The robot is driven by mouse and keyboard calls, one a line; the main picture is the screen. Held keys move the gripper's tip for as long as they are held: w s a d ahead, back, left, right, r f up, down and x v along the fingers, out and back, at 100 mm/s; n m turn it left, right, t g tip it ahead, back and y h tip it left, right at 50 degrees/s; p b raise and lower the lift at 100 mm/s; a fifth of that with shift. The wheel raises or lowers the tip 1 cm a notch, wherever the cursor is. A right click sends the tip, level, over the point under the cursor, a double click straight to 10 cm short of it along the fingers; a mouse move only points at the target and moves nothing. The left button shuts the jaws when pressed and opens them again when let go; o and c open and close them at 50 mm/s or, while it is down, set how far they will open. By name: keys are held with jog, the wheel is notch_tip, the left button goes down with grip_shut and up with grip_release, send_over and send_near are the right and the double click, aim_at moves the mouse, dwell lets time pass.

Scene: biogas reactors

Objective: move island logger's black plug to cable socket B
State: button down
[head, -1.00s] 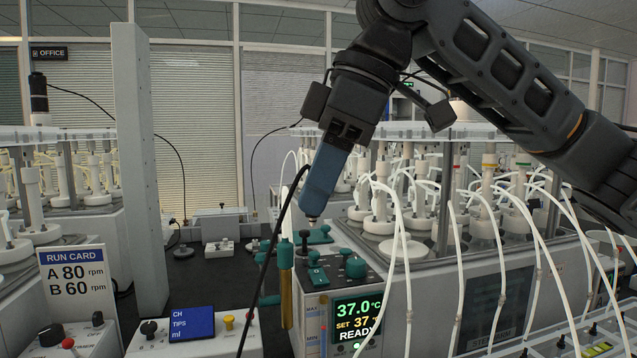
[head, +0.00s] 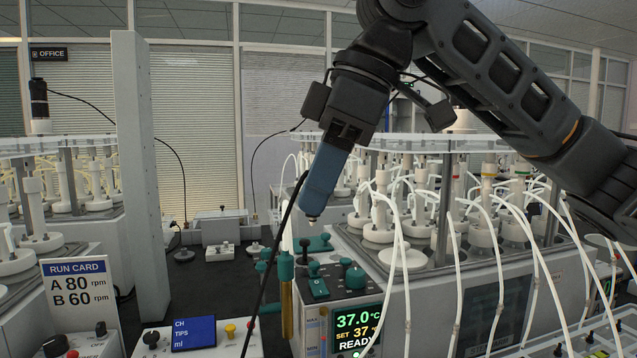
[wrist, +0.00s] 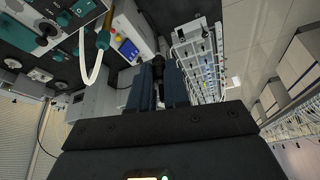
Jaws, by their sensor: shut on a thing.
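My gripper (head: 312,211), with blue fingers, is raised in the middle of the head view, above the heater unit with the green display. It is shut on the black plug (wrist: 158,62), which shows as a small dark piece between the fingertips in the wrist view. The fingers hide most of the plug in the head view. A black cable (head: 271,268) leaves the gripper's left side and hangs down to the front edge of the picture. I cannot pick out cable socket B or the logger by any readable label.
The heater unit (head: 357,320) with teal knobs stands below my gripper. Reactors with white tubes (head: 490,215) fill the right. A grey post (head: 139,180), a run card (head: 80,283) and a blue-screened box (head: 194,331) stand to the left. The dark bench behind is partly free.

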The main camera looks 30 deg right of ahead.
dwell(0.3)
jog(key=w+a+p, duration=0.2)
jog(key=w+a, duration=0.2)
jog(key=a, duration=0.9)
jog(key=w+a+p, duration=0.3)
jog(key=w+a, duration=0.1)
jog(key=a, duration=0.9)
jog(key=shift+w+a, duration=0.2)
jog(key=shift+w, duration=0.1)
dwell(0.5)
jog(key=shift+f+b, duration=6)
jog(key=shift+f, duration=9.15)
